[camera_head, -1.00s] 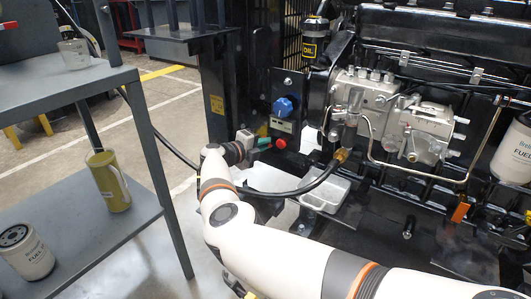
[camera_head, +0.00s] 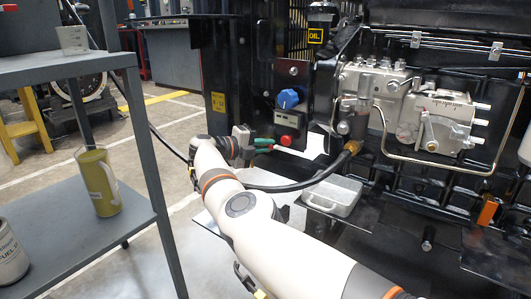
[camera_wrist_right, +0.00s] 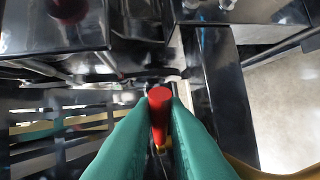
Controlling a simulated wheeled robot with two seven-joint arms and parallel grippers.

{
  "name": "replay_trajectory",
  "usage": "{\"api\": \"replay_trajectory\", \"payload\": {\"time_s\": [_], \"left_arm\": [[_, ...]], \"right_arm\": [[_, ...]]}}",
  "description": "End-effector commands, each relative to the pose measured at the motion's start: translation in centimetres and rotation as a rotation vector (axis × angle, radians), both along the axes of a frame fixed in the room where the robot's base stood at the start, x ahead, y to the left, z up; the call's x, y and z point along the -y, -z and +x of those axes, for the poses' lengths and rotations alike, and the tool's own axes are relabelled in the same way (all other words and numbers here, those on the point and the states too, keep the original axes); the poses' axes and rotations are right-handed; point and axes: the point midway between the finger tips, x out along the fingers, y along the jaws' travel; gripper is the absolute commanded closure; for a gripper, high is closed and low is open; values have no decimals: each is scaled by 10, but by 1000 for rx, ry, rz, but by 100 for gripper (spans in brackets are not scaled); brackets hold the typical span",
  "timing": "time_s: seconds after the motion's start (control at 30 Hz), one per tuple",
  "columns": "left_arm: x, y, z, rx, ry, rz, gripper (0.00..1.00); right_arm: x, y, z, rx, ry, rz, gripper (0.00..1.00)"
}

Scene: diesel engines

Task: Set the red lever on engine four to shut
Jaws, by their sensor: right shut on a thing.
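The red lever (camera_wrist_right: 160,105) stands between the green fingertips of my right gripper (camera_wrist_right: 157,128) in the right wrist view. The fingers are closed on it, and its round red end shows above them. In the head view my right gripper (camera_head: 264,146) is beside the black engine panel, left of a red button (camera_head: 288,140) and below a blue knob (camera_head: 288,98). No engine number can be read. My left gripper is not in view.
A black hose (camera_head: 300,187) runs close under my right gripper to a brass fitting. A grey tray (camera_head: 333,195) sits below. A grey shelf (camera_head: 135,215) at left holds a green jug (camera_head: 97,182).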

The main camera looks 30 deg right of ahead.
Motion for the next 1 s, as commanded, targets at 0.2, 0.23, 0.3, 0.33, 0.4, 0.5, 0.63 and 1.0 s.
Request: {"api": "replay_trajectory", "payload": {"time_s": [0.2, 0.23, 0.3, 0.33, 0.4, 0.5, 0.63, 1.0], "left_arm": [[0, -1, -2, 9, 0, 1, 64], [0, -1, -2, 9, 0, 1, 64], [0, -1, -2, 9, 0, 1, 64], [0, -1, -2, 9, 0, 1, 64], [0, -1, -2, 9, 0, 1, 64], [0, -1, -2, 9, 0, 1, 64], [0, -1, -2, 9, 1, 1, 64], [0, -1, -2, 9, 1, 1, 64]], "right_arm": [[-1, 3, -1, -3, 6, 5, 100], [-1, 3, -1, -3, 6, 5, 100], [-1, 3, -1, -3, 6, 5, 100], [-1, 3, -1, -3, 6, 5, 100], [-1, 3, -1, -3, 6, 5, 100], [-1, 3, -1, -3, 6, 5, 78], [-1, 2, 0, -2, 5, 3, 66], [-1, 2, 0, -2, 3, 3, 66]]}}
